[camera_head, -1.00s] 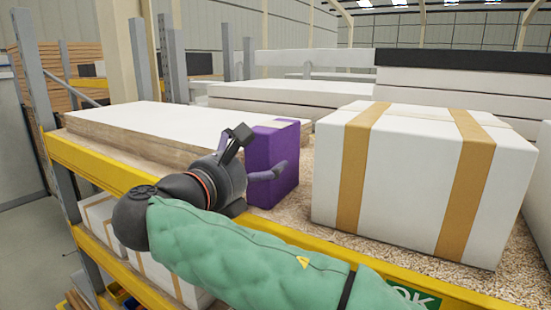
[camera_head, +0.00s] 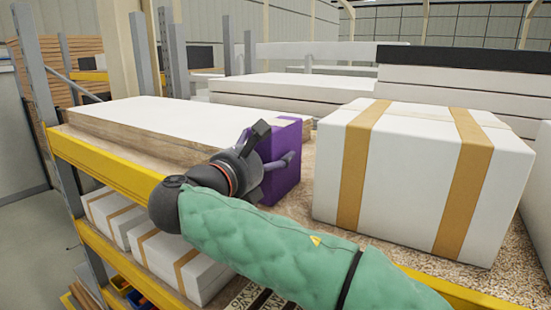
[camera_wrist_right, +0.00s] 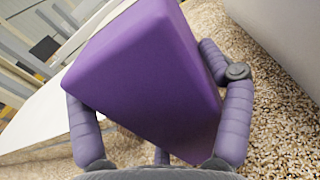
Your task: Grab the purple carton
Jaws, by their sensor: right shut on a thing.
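The purple carton (camera_head: 283,170) stands upright on the speckled shelf board, between the stacked white panels and a large white box. It fills the middle of the right wrist view (camera_wrist_right: 150,75). My right gripper (camera_head: 273,172) reaches it from the front, its green-sleeved arm coming in from the lower right. In the right wrist view its purple fingers (camera_wrist_right: 157,110) lie along both sides of the carton, shut on it. The carton's lower part is partly hidden by the gripper in the head view. My left gripper is not in view.
The large white box with tan tape bands (camera_head: 410,175) stands close to the right of the carton. White panels (camera_head: 150,125) lie to the left. A yellow shelf beam (camera_head: 100,170) runs along the front edge, with taped white boxes (camera_head: 175,262) below.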

